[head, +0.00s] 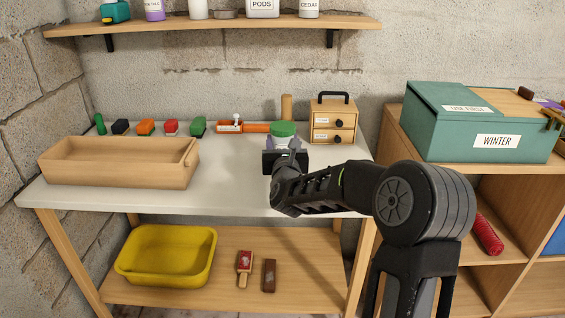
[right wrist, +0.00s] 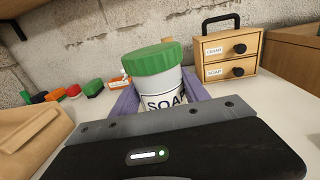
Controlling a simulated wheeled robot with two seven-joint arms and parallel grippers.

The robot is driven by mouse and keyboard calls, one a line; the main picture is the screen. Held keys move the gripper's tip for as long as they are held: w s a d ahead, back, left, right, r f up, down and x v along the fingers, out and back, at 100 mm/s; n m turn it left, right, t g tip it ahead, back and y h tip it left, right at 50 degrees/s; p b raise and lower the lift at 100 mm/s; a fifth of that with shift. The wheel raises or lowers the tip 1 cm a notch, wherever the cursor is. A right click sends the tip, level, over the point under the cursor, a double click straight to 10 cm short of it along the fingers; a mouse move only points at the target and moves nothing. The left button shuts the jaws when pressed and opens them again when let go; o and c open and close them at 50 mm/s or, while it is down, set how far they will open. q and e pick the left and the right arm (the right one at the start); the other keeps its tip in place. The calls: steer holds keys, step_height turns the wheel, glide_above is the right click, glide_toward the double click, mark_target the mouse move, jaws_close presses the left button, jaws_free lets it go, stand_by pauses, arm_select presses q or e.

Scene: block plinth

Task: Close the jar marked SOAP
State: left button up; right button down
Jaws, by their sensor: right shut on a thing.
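The white jar marked SOAP (right wrist: 165,101) stands on the white worktop with a green lid (right wrist: 153,59) on its mouth. In the head view the lid (head: 283,129) shows above my right gripper (head: 284,148). The purple fingers of my right gripper (right wrist: 160,97) are on either side of the jar body, below the lid, shut on it. The jar's lower part is hidden behind the gripper. I cannot tell how tightly the lid sits. My left gripper is not in view.
A small drawer box (head: 331,121) stands right of the jar. A wooden tray (head: 118,175) is at the left. Several coloured blocks and an orange-handled tool (head: 254,127) line the back. A wooden cylinder (head: 287,106) stands behind the jar. The worktop between tray and jar is clear.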

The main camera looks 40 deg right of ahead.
steer(key=shift+f, duration=0.7)
steer(key=shift+f, duration=1.9)
steer(key=shift+f+b, duration=0.15)
steer(key=shift+b, duration=0.25)
steer(key=c, duration=0.6)
jaws_free()
steer(key=shift+o, duration=0.2)
